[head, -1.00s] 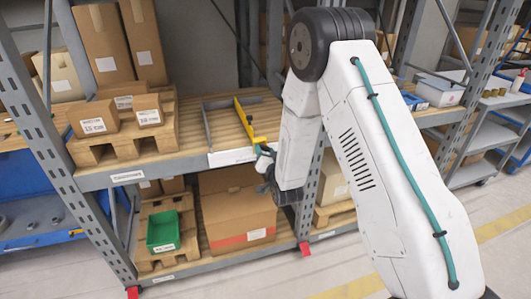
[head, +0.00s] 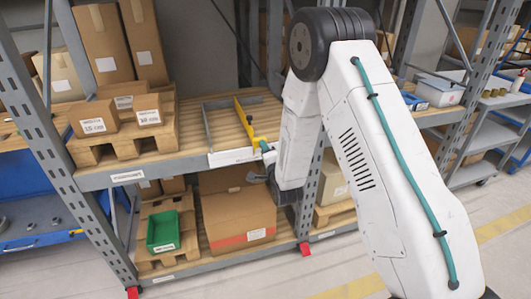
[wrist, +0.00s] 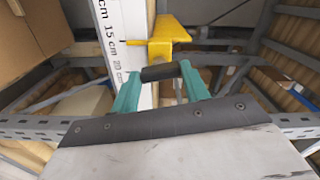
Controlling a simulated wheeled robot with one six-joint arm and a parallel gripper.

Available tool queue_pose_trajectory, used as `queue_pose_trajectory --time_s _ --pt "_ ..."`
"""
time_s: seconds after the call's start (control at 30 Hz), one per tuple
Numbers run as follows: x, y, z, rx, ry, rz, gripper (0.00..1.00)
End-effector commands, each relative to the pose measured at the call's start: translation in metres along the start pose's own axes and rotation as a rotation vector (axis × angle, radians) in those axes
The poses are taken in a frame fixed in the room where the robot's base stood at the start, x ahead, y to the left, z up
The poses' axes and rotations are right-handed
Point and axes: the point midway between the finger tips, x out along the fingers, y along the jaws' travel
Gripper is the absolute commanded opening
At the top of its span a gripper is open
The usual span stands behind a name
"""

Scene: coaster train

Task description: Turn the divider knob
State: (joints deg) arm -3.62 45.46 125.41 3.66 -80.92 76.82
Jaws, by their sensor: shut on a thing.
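The yellow divider (head: 242,118) stands on the shelf board, running from front to back, with its front bracket at the shelf edge. In the wrist view, its yellow bracket (wrist: 168,38) overlaps the white scale strip with centimetre marks (wrist: 124,40). A dark knob (wrist: 160,72) sits below the bracket, between my teal fingertips. My gripper (wrist: 161,78) is shut on this knob, one finger on each side. In the head view my gripper (head: 265,148) is at the shelf's front edge, below the bracket, and the knob cannot be made out.
A grey divider (head: 206,127) stands left of the yellow one. Cartons (head: 93,118) on a pallet fill the shelf's left part. A large carton (head: 237,215) and a green bin (head: 163,231) sit on the level below. A rack upright (head: 312,195) stands to the right.

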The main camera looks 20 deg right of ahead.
Motion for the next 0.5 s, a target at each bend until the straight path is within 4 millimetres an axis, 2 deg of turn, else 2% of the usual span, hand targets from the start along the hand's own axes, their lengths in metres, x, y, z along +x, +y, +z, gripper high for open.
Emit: queue_pose_trajectory --time_s 0.2,0.5 --pt "-0.0004 0.0007 0.0002 0.097 -0.001 0.002 0.23" --pt "-0.0005 0.0008 0.0002 0.149 0.0 0.002 0.23"
